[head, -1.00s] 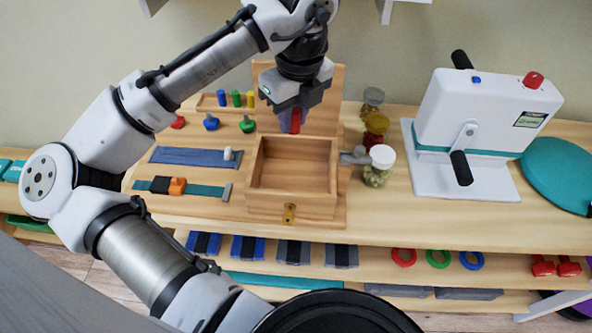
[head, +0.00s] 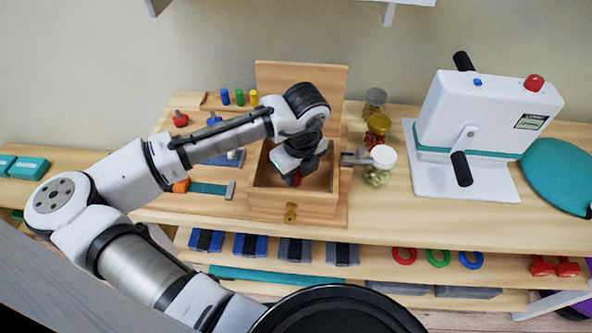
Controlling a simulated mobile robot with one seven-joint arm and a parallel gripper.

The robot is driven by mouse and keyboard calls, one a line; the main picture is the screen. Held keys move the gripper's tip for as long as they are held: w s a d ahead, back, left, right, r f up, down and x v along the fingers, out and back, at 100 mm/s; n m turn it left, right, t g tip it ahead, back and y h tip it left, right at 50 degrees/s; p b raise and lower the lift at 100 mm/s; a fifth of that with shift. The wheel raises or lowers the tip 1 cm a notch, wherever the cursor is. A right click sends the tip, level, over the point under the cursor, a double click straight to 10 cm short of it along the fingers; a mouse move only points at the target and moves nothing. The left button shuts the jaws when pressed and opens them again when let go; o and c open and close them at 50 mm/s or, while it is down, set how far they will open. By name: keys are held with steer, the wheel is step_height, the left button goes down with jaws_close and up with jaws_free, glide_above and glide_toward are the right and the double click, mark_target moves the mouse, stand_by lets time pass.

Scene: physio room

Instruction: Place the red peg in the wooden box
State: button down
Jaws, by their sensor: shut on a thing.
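The wooden box (head: 290,205) stands on the wooden bench with its top open and a brass knob on its front. My gripper (head: 295,176) points down inside the box opening. It is shut on the red peg (head: 297,180), of which only a small lower part shows beneath the fingers. The wrist hides much of the box's inside and the upper part of the peg. I cannot tell whether the peg touches the box floor.
Blue, green and yellow pegs (head: 239,97) stand in a rack behind left. Jars (head: 379,165) stand close to the box's right side. A white crank machine (head: 480,115) is further right. My arm crosses over the activity board at left.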

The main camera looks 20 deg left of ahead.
mark_target(300, 187)
steer(key=shift+f, duration=0.1)
steer(key=shift+f, duration=0.15)
steer(key=c, duration=1.3)
jaws_free()
steer(key=shift+o, duration=0.2)
step_height(300, 187, up, 12)
steer(key=d+b, duration=0.1)
steer(key=shift+s+r, duration=0.25)
steer(key=shift+s, duration=0.15)
steer(key=shift+d, duration=0.1)
